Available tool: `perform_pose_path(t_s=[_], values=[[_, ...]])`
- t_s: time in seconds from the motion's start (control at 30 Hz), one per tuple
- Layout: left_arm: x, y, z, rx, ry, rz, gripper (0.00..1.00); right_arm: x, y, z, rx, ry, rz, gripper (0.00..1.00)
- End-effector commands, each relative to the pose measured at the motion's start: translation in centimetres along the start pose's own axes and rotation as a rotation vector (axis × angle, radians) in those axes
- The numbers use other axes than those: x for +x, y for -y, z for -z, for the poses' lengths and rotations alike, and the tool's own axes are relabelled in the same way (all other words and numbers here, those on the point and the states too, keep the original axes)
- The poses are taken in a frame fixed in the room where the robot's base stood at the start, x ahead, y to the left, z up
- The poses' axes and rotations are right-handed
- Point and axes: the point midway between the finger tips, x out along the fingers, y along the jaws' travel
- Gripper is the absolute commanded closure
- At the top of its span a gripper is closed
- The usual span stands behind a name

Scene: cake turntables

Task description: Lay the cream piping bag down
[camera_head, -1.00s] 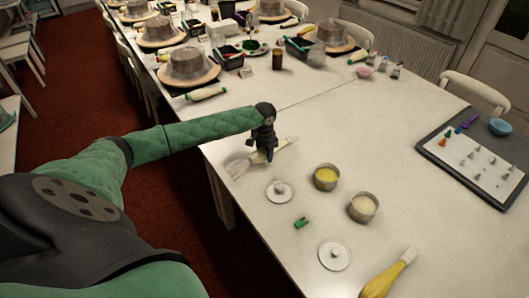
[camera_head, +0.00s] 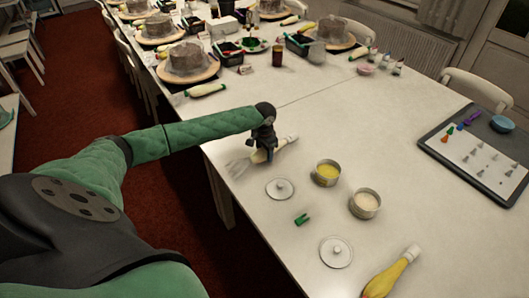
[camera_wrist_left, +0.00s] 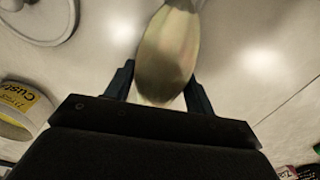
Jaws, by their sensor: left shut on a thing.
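The cream piping bag (camera_head: 286,141) is pale, with a white end pointing right and a crumpled whitish end to the left. It lies slantwise at or just above the table's left edge; I cannot tell if it touches the table. My left gripper (camera_head: 263,153) comes down over its middle and is shut on it. In the left wrist view the bag (camera_wrist_left: 168,45) sits between the two dark fingers of the gripper (camera_wrist_left: 160,85), running up out of the picture. My right gripper is not in view.
A lid (camera_head: 280,188), a yellow-filled tin (camera_head: 327,173) and a pale-filled tin (camera_head: 365,204) stand to the right. A green clip (camera_head: 301,219), another lid (camera_head: 336,252) and a yellow piping bag (camera_head: 390,274) lie nearer. The table (camera_head: 340,120) beyond the tins is clear.

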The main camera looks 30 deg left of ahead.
Motion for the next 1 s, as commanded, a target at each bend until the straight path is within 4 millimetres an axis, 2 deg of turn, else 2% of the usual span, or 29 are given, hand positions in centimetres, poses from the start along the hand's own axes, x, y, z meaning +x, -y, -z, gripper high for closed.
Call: perform_pose_path(t_s=[1.0], values=[[1.2,0.0,0.0,0.0,-0.001,0.0,0.54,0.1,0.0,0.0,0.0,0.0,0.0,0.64]])
